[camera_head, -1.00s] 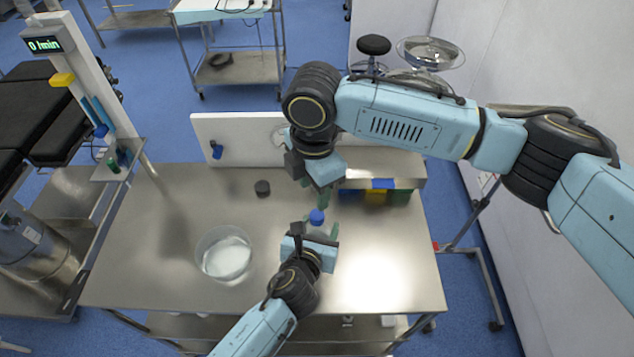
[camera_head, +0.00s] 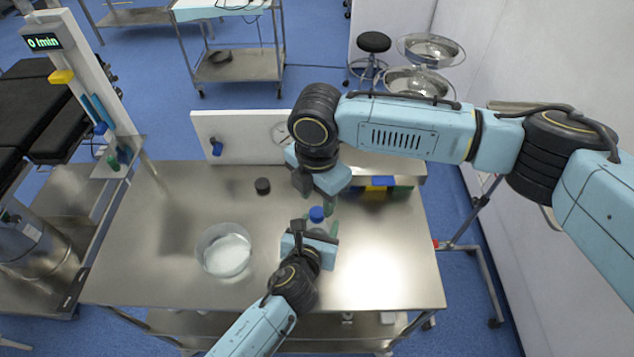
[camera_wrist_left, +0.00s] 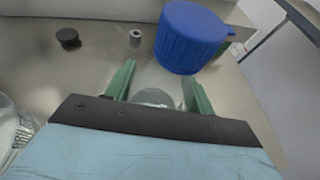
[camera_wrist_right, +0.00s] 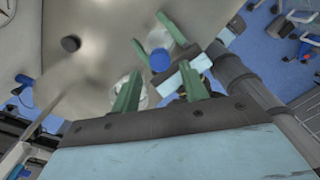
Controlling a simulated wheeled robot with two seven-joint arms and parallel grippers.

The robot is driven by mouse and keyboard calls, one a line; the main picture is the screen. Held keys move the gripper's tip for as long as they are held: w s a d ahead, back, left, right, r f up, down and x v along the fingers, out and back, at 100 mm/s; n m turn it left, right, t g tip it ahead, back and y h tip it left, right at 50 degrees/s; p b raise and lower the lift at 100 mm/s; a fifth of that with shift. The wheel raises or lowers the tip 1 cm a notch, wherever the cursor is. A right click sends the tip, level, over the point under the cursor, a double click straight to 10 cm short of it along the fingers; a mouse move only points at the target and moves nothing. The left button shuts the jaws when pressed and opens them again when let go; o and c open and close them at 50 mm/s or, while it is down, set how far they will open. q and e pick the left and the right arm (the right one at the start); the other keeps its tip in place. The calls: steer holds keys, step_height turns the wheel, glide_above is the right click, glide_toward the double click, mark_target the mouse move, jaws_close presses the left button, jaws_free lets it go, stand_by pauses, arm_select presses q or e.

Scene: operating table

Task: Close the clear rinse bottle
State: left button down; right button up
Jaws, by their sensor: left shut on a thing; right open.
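A blue cap (camera_head: 316,214) sits at the top of the clear rinse bottle, whose body is mostly hidden in the head view. My left gripper (camera_head: 310,232) is shut around the bottle. In the left wrist view the clear bottle (camera_wrist_left: 155,97) shows between the green fingers, with the blue cap (camera_wrist_left: 190,40) large above it. Whether the cap is fully seated cannot be told. My right gripper (camera_head: 319,199) is open and empty, pointing down just above and behind the cap. The cap (camera_wrist_right: 159,60) also shows in the right wrist view, beyond the right fingers.
A clear round bowl (camera_head: 224,251) stands left of the bottle on the steel table (camera_head: 180,215). A small dark disc (camera_head: 262,186) lies behind it. Blue, yellow and green boxes (camera_head: 379,188) sit under a shelf at the back right. The table's front right is clear.

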mark_target(317, 211)
steer(key=shift+f, duration=1.95)
steer(key=shift+c, duration=0.2)
jaws_close()
steer(key=shift+o, duration=1)
jaws_free()
step_height(317, 211, up, 12)
arm_select(q)
steer(key=shift+c, duration=2.2)
jaws_free()
